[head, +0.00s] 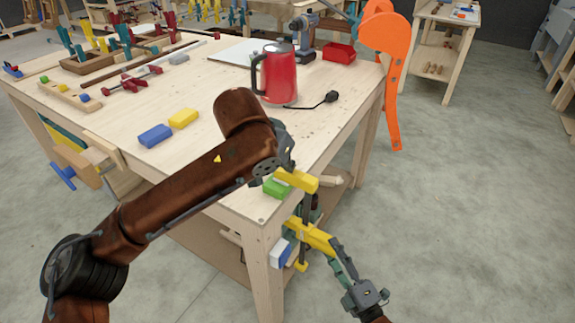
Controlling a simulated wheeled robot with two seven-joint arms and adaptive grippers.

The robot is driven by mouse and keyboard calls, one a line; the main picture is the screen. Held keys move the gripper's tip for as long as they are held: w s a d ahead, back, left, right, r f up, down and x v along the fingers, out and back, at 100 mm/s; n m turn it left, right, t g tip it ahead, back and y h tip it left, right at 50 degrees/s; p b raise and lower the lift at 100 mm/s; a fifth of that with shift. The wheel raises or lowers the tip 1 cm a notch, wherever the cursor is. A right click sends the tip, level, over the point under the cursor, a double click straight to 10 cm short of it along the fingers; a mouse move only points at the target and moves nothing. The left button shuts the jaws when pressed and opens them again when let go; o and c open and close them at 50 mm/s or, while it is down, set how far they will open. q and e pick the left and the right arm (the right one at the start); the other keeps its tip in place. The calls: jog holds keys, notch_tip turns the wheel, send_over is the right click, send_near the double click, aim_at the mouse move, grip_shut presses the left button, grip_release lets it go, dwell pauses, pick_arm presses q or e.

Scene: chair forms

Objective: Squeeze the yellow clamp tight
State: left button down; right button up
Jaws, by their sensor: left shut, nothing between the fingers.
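The yellow clamp (314,236) sits upright at the near right corner of the workbench. Its upper yellow jaw (299,180) is at tabletop height beside a green block (276,188). Its yellow lower body is below the tabletop. My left gripper (286,147) is at the end of the brown arm, just above and behind the upper jaw; it is shut and empty, its fingertips mostly hidden. My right gripper (338,250) comes from below right, with its fingers at the right end of the lower yellow part. I cannot tell whether they touch or grip it.
A blue and white block (281,251) is beside the table leg. On the workbench (210,85) are a red kettle (278,75), blue (155,135) and yellow (183,118) blocks, and several tools. An orange curved piece (385,45) rises at the right edge.

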jog(key=o, duration=0.4)
jog(key=shift+r, duration=0.45)
jog(key=shift+w+a, duration=0.1)
